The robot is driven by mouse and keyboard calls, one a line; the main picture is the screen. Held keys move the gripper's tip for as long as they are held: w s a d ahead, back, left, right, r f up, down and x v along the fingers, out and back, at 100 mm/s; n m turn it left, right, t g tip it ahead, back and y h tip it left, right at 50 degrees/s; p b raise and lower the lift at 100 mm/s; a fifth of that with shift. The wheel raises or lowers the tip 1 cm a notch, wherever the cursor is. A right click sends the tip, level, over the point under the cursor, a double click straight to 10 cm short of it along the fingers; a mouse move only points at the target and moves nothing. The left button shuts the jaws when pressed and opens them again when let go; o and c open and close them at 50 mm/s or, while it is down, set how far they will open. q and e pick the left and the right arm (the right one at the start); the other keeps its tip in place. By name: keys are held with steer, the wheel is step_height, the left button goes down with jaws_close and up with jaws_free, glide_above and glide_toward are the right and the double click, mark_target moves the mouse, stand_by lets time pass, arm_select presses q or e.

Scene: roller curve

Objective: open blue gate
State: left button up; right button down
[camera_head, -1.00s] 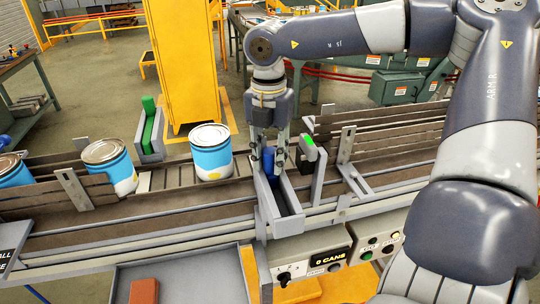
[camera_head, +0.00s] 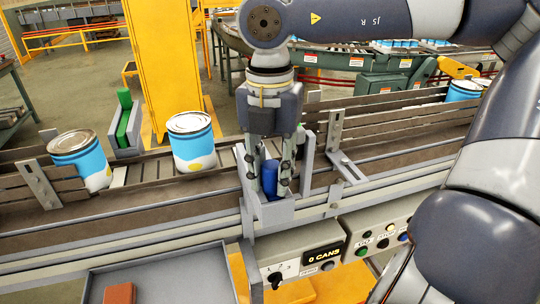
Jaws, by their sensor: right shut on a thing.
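The blue gate's handle (camera_head: 269,178) stands upright in a grey channel (camera_head: 280,213) that lies across the near side of the roller conveyor. My right gripper (camera_head: 270,188) points down with its fingers on either side of the blue handle, shut on it. The handle sits close to the channel's front end. The gripper and arm hide part of the gate and the rollers behind it. A blue-and-white can (camera_head: 194,148) stands on the rollers left of the gate. My left gripper is not in view.
Another can (camera_head: 82,160) stands farther left behind a wooden side rail. A green gate handle (camera_head: 125,118) is at the far side. A control box (camera_head: 300,262) reading "0 CANS" is below the gate. A grey tray (camera_head: 160,268) holds a red-brown block (camera_head: 119,293).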

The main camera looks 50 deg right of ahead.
steer(key=c, duration=1.2)
jaws_free()
steer(key=shift+s+a+f, duration=0.1)
steer(key=shift+s, duration=0.1)
steer(key=shift+c, duration=0.2)
steer(key=shift+s, duration=0.1)
steer(key=shift+r, duration=0.2)
steer(key=shift+r, duration=0.25)
step_height(320, 180, up, 11)
steer(key=shift+a+r, duration=0.15)
steer(key=shift+r, duration=0.05)
